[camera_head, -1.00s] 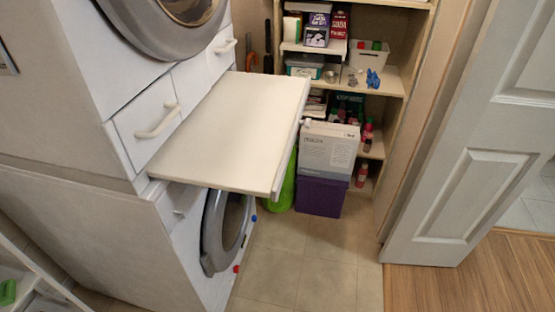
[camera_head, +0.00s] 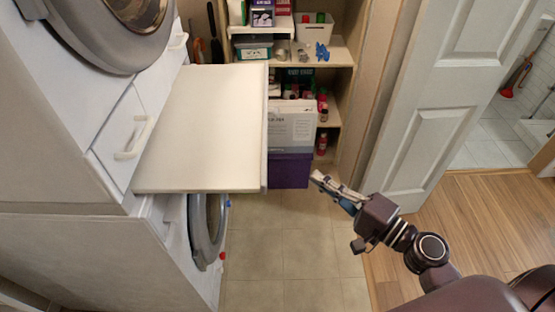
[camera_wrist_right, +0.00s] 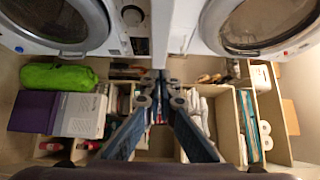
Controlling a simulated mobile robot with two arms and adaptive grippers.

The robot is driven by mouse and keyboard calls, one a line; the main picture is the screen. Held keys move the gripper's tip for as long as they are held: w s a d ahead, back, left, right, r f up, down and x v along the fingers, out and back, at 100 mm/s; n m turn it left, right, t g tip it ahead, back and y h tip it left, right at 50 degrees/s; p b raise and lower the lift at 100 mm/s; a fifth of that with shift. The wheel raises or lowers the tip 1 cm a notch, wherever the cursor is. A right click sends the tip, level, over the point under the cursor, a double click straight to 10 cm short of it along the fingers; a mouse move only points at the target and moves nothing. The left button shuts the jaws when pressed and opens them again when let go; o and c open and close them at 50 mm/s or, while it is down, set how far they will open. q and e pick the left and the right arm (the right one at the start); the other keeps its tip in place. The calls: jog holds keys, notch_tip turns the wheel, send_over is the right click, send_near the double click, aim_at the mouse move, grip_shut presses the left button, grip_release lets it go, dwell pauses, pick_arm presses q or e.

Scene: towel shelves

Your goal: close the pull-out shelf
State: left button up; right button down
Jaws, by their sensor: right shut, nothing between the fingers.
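The pull-out shelf (camera_head: 205,125) is a flat, cream-white board in the head view. It sticks out from the white stacked machines, above the lower round door (camera_head: 207,225), and is pulled well out. Its top is bare. My right gripper (camera_head: 318,180) is shut and empty, to the right of the shelf's front edge and apart from it, over the floor. In the right wrist view my right gripper (camera_wrist_right: 160,82) shows its two fingers coming together at the tips. My left gripper is not in view.
A drawer with a white handle (camera_head: 135,138) is left of the shelf. Behind stand a purple box (camera_head: 290,170), a grey-white box (camera_head: 291,130) and a shelving unit (camera_head: 342,55) with bottles. A white door (camera_head: 430,110) stands right. The tiled floor (camera_head: 285,250) is clear.

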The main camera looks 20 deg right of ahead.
jog(key=w+a+p, duration=0.5)
jog(key=w+a, duration=0.2)
jog(key=shift+w+a, duration=0.25)
jog(key=shift+w, duration=0.05)
jog(key=shift+a, duration=0.1)
